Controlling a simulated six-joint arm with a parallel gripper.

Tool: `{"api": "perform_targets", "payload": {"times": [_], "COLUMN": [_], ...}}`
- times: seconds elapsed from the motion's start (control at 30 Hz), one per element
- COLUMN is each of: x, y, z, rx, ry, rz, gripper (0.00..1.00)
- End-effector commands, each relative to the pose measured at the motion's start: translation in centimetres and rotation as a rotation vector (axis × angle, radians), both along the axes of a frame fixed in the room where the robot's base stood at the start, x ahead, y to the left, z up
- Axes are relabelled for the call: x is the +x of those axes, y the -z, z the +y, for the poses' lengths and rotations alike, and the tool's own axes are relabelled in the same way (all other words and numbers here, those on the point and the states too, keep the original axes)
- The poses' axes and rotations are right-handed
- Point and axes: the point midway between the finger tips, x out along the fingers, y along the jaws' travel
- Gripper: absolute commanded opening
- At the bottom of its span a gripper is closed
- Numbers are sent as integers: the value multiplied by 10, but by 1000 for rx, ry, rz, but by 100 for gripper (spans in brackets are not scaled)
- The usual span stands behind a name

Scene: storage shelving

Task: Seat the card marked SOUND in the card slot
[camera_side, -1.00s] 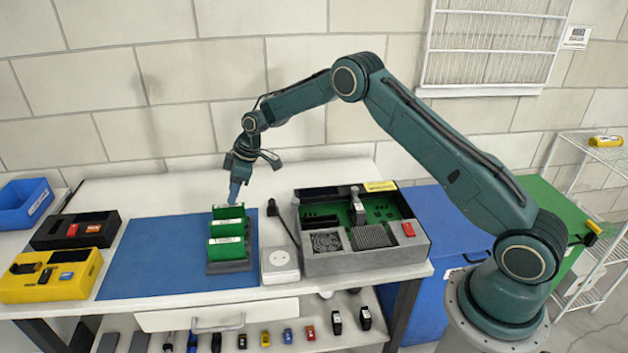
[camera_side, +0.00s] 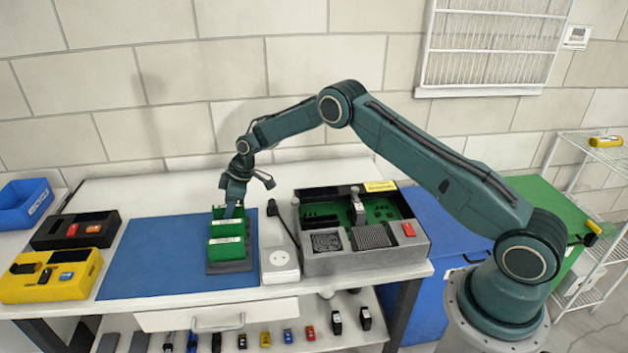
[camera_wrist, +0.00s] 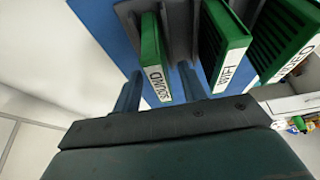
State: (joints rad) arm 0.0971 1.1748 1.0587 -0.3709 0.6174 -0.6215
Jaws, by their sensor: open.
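The card marked SOUND (camera_wrist: 150,45) is green with a white label and stands in a dark rack (camera_wrist: 181,22) at the left end of the row in the wrist view. In the side view it is the rearmost card, partly hidden by my gripper (camera_side: 230,211). My gripper, also in the wrist view (camera_wrist: 160,80), is open, with one finger on each side of the SOUND card. A grey case (camera_side: 365,263) with a green board inside stands right of the rack. I cannot tell which opening in it is the card slot.
Two other green cards, one near (camera_wrist: 222,48) and one farther right (camera_wrist: 285,38), share the rack. The rack stands on a blue mat (camera_side: 160,258). A white box (camera_side: 280,263) with a dark cable sits between rack and case. Yellow (camera_side: 45,290) and black units stand left.

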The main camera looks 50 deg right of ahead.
Motion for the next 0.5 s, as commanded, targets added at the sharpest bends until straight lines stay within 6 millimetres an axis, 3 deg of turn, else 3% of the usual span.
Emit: {"api": "perform_targets", "payload": {"times": [0.5], "x": [2], "y": [6], "z": [2], "rx": [0], "ry": [0], "rz": [0], "gripper": [42]}}
